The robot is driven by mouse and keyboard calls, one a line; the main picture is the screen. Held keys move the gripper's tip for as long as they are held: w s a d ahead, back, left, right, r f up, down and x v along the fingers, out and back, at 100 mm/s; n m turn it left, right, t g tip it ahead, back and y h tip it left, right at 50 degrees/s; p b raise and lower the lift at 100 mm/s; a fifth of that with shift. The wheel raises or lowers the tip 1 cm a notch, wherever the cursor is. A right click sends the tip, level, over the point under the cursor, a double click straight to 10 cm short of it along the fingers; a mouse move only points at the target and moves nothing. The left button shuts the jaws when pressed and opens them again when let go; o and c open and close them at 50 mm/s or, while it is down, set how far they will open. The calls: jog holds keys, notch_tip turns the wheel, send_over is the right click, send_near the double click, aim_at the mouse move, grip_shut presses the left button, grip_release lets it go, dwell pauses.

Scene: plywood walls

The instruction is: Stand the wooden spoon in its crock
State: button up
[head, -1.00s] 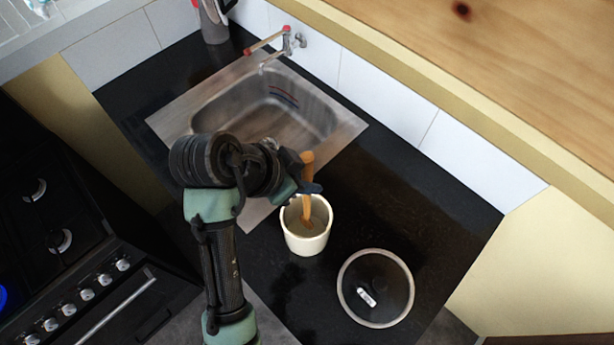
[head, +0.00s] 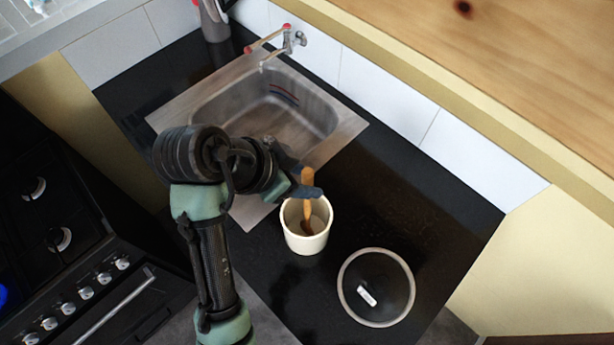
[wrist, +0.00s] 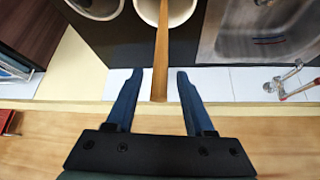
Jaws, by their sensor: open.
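The wooden spoon (head: 308,212) stands in the cream crock (head: 306,242), bowl end down inside and handle rising above the rim. My gripper (head: 304,192) is above the crock, with its fingers around the handle. In the wrist view the handle (wrist: 161,45) runs between the two open blue fingers (wrist: 158,76), with a gap on each side. The crock (wrist: 178,14) shows at the top of that view, partly cut off. The fingers partly hide the handle in the head view.
A round dark lid with a pale rim (head: 345,307) lies right of the crock. A steel sink (head: 240,210) with a tap (head: 290,42) is behind. A stove (head: 60,265) is at the left. Black counter (head: 420,215) is clear on the right.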

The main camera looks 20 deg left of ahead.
jog(key=p+v, duration=0.9)
jog(key=v, duration=0.2)
jog(key=shift+r, duration=0.1)
dwell(0.8)
jog(key=w+r+n+t+y+b, duration=0.1)
jog(key=w+r+t+y+b, duration=0.35)
jog(key=w, duration=0.65)
jog(key=w+d+r+n+t+b, duration=0.1)
jog(key=w+d+r+t+b, duration=0.2)
jog(key=r, duration=0.3)
jog(key=w+d+r+n+t+b, duration=0.1)
jog(key=w+d+r+t+b, duration=0.1)
jog(key=d+r+t+b, duration=0.3)
jog(key=s+d+r+n+t+b, duration=0.1)
jog(key=s+d+r+t, duration=0.3)
jog(key=r, duration=0.5)
jog(key=s+d+r+n+t+b, duration=0.2)
jog(key=s+d+r+t+b, duration=0.1)
jog(key=r, duration=0.7)
jog(key=s+d+t+h, duration=0.1)
jog(key=s+t, duration=0.1)
jog(key=s, duration=0.1)
jog(key=shift+r, duration=0.35)
